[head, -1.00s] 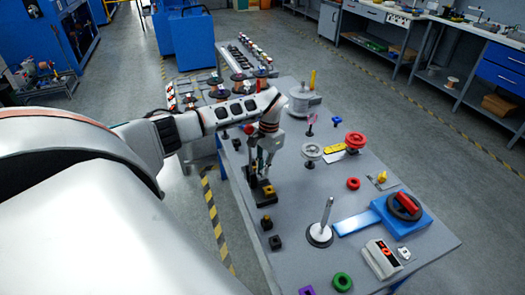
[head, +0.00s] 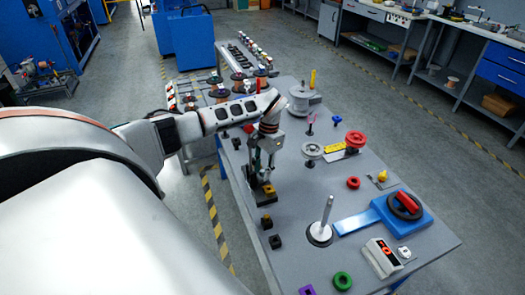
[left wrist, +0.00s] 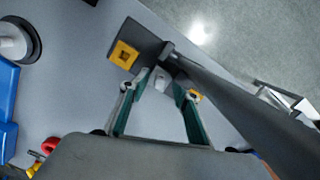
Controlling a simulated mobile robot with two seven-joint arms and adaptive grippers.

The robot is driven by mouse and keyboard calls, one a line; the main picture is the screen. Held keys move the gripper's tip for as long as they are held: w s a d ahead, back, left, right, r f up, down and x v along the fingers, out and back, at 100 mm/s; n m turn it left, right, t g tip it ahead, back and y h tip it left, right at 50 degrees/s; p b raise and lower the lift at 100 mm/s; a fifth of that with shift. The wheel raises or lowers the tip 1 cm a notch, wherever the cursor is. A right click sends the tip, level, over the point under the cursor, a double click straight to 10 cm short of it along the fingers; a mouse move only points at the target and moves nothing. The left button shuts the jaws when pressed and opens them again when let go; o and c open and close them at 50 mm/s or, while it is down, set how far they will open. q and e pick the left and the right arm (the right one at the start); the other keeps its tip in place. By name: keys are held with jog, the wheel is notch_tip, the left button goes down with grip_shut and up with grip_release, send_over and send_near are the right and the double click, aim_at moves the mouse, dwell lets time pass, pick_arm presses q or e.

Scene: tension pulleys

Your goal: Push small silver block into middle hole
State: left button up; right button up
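A dark block (left wrist: 146,42) stands on the table's left side, with a yellow square piece (left wrist: 123,55) with a hole at one end. In the left wrist view, a small silver piece (left wrist: 160,79) shows beside the dark block, between my left fingertips. A second yellow piece (left wrist: 193,95) is near the right-hand fingertip. My left gripper (head: 262,182) points down over the block; its green fingers (left wrist: 161,88) stand apart. I cannot tell whether they touch the silver piece. The middle hole is not clearly visible. My right gripper is not in view.
Small dark blocks (head: 267,222) stand along the table's left edge. A silver post on a round base (head: 319,234), a blue device with a red handle (head: 402,214), red rings (head: 353,183) and pulleys (head: 312,150) stand to the right. Bare grey tabletop (head: 295,195) lies between.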

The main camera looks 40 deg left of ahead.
pick_arm(q)
notch_tip(320, 180, up, 12)
jog(key=w, duration=0.1)
jog(key=shift+w, duration=0.4)
jog(key=shift+d+f, duration=0.1)
dwell(0.5)
